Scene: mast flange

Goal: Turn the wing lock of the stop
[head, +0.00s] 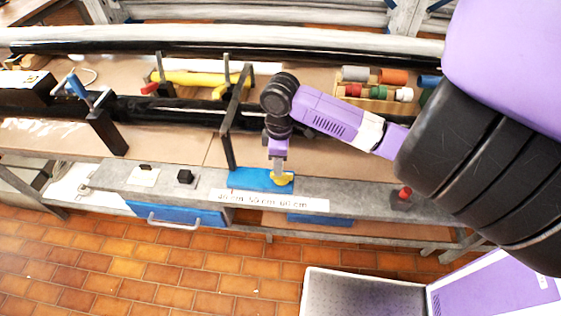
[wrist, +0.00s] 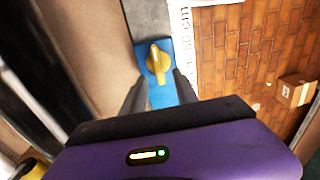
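The stop (head: 250,178) is a blue block on the grey rail, right of the rail's middle in the head view. It also shows at the top of the wrist view (wrist: 163,97). The yellow wing lock (head: 285,182) sits on it; in the wrist view the wing (wrist: 158,60) points roughly along the picture's vertical. My gripper (head: 278,172) points down at the wing lock. In the wrist view its two dark fingers (wrist: 159,80) are apart, one on each side of the wing's near end, with gaps visible. Their exact height over the lock is hard to tell.
A white scale label (head: 270,201) runs along the rail's front. A dark upright bracket (head: 232,115) stands close left of my gripper. A red-topped knob (head: 404,194) is at the rail's right, and a black block (head: 185,177) at its left. A cardboard box (wrist: 296,91) lies on the floor.

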